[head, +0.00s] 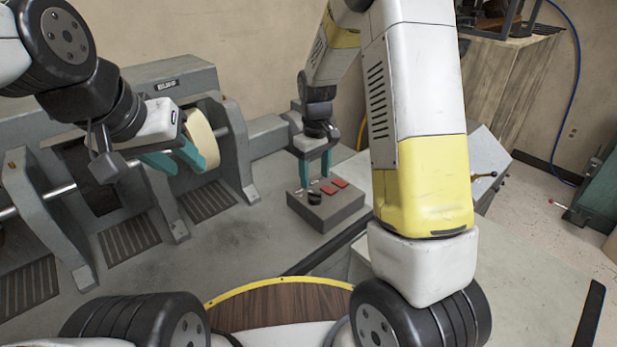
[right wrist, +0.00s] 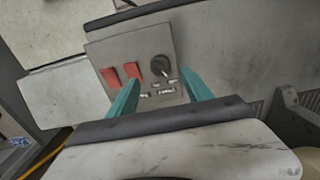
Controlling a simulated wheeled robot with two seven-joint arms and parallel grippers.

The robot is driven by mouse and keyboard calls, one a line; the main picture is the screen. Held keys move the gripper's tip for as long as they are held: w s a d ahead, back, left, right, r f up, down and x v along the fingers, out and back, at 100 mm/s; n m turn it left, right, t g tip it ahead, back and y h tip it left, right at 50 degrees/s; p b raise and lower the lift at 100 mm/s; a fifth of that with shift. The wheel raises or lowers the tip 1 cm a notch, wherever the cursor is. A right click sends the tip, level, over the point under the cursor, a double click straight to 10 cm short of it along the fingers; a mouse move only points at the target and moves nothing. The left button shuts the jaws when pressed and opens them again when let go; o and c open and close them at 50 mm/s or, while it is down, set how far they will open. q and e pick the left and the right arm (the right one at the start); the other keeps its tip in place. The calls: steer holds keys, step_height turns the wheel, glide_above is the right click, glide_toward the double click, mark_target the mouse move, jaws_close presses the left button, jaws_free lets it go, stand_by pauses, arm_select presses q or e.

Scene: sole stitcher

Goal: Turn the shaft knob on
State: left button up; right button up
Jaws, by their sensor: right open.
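The shaft knob is a round black dial (head: 314,197) on the top of a grey control box (head: 325,214), beside two red rocker switches (head: 340,183). In the right wrist view the knob (right wrist: 160,66) has a pale pointer mark and small labels beneath it. My right gripper (head: 315,177) points down over the box with teal fingers apart and empty. In its wrist view the knob lies just beyond the fingertips (right wrist: 160,80), between their lines; contact does not show. My left gripper (head: 186,170) is open and empty by the cream wheel, at the left.
A grey grinding machine with a cream wheel (head: 201,138) and a long shaft (head: 62,189) stands at the left. The grey bench top (head: 240,240) is clear around the box. A wooden disc with a yellow rim (head: 278,303) is at the front.

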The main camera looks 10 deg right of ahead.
mark_target(315, 193)
step_height(315, 193, down, 6)
steer(key=shift+s+f, duration=0.1)
steer(key=shift+f, duration=0.15)
jaws_close()
stand_by(0.3)
